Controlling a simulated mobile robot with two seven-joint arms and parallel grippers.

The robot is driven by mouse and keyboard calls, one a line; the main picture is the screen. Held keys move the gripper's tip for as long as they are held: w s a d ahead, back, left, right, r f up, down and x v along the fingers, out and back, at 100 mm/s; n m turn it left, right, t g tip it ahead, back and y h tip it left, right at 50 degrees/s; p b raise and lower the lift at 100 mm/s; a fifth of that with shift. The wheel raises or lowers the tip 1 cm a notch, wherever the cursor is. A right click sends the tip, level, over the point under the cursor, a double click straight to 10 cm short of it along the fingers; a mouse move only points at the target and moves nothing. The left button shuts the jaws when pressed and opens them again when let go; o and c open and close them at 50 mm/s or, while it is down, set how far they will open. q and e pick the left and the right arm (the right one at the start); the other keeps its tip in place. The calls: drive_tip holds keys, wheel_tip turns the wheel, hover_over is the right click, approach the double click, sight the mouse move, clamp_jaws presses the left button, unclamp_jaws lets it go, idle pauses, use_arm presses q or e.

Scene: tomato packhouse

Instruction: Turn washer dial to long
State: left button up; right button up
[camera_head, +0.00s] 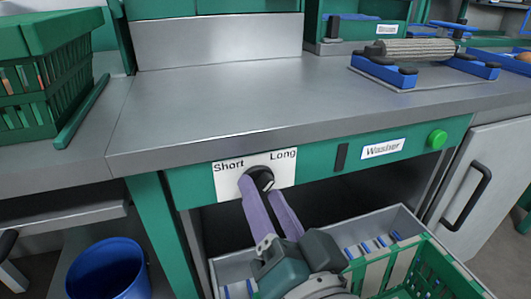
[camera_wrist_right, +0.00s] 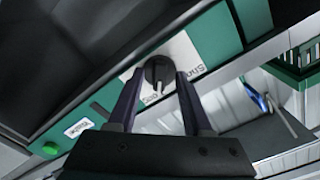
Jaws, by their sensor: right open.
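The washer dial (camera_head: 262,177) is a round black knob on a white plate (camera_head: 228,180) marked Short at left and Long at right, on the green front panel. My right gripper (camera_head: 261,188) reaches up from below, its purple fingers open and spread about the dial. In the right wrist view the dial (camera_wrist_right: 158,71) sits between the tips of the gripper (camera_wrist_right: 157,78). I cannot tell whether the fingers touch the dial. My left gripper is not in view.
A sign reading Washer (camera_head: 382,149) and a green button (camera_head: 437,138) are right of the dial. Below it is an open bay with a green crate (camera_head: 425,262). A blue bin (camera_head: 108,268) stands lower left. The grey worktop (camera_head: 210,105) above is mostly clear.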

drive_tip(key=shift+s, duration=0.1)
drive_tip(key=shift+s+d, duration=0.15)
drive_tip(key=shift+s, duration=0.2)
drive_tip(key=p+v, duration=0.2)
drive_tip(key=v, duration=0.7)
